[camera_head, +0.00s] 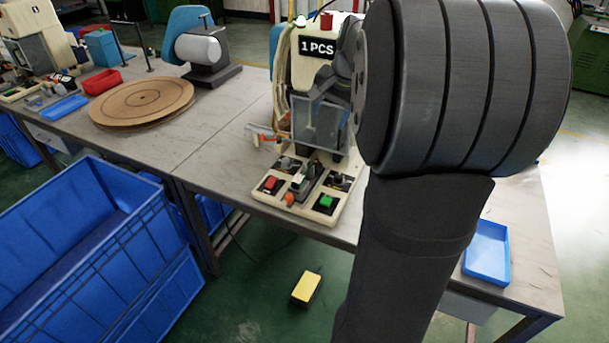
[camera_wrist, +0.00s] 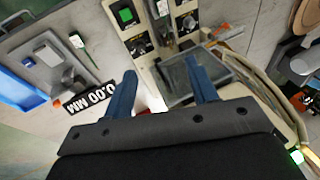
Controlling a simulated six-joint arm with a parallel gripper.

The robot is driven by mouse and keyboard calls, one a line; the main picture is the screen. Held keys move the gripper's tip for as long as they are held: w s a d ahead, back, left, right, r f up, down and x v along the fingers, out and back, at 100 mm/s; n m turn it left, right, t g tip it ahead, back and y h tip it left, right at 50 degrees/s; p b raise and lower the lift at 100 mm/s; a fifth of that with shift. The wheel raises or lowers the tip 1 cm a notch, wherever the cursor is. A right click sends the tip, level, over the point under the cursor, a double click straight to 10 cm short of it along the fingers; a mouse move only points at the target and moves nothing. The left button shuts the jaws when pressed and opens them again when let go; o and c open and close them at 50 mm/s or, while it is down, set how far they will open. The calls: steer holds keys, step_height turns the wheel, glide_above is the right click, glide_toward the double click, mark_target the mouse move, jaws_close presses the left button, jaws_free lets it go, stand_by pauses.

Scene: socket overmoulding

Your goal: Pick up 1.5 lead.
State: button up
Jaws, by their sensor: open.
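I cannot make out any thing marked as the 1.5 lead in either view. Pale cables (camera_head: 281,85) hang down the left side of the cream machine (camera_head: 317,62) with the "1 PCS" label; they also show at the right of the wrist view (camera_wrist: 285,105). A small orange and white piece (camera_head: 262,134) lies beside that machine, too small to identify. My gripper (camera_wrist: 158,72) shows its two blue fingers spread apart with nothing held between them. It is above the machine's guard and base. In the head view my arm hides it.
A control base (camera_head: 318,190) with red and green buttons stands at the table's front. A blue tray (camera_head: 487,252) lies right of my arm, and a "0.00 MM" display (camera_wrist: 91,97) shows in the wrist view. A round wooden disc (camera_head: 142,101) is at left. A blue crate (camera_head: 95,250) stands below.

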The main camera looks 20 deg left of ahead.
steer(key=s+a+f+t+h, duration=0.2)
steer(key=a+f+h, duration=0.2)
steer(key=a+f, duration=0.75)
glide_above(299, 177)
steer(key=s, duration=0.2)
steer(key=shift+n, duration=0.3)
steer(key=f, duration=1.1)
steer(key=shift+s+d+f, duration=0.15)
steer(key=shift+s+f, duration=0.05)
steer(key=shift+f, duration=0.1)
steer(key=shift+x, duration=2.6)
steer(key=shift+a, duration=0.25)
steer(key=shift+c, duration=0.4)
steer(key=shift+r, duration=0.1)
steer(key=c, duration=1.1)
steer(key=shift+o, duration=0.2)
